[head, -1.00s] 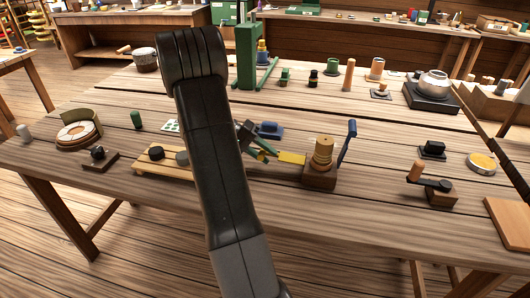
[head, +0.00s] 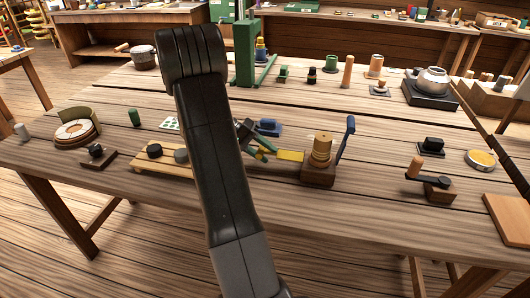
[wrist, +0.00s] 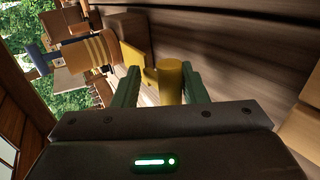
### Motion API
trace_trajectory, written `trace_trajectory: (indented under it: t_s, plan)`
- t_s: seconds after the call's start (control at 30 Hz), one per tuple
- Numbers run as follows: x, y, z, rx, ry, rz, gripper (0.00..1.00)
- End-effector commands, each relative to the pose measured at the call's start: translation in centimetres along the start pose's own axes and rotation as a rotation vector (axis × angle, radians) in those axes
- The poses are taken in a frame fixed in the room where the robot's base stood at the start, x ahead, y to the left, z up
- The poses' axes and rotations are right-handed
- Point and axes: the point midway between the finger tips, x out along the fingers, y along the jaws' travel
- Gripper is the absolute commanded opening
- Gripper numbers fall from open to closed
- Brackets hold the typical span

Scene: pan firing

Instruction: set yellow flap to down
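The yellow flap (head: 290,155) shows in the head view as a flat yellow piece at the left side of a wooden block with a ribbed tan spool (head: 321,149). In the wrist view, a flat yellow piece (wrist: 134,66) lies beside a brown block, just beyond my fingers. My gripper (wrist: 162,88) has two green fingers standing apart. An upright-looking yellow cylinder (wrist: 171,82) with a small side knob shows between them; I cannot tell whether it touches the right finger. In the head view, my gripper (head: 252,143) is partly hidden behind my arm, just left of the flap.
A blue lever (head: 346,138) rises right of the spool. A blue piece (head: 268,127) sits behind my gripper. A wooden board with dark knobs (head: 150,165) lies to the left. A crank block (head: 433,188) stands at right, with bare tabletop before it.

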Motion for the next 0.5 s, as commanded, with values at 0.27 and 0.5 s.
trace_trajectory:
  t_s: [0.27, 0.5]
  plan:
    - [-4.8, 0.0, -0.1, 0.001, 0.004, -0.002, 0.39]
    - [-10.1, 0.0, -0.1, 0.0, -0.001, -0.001, 0.39]
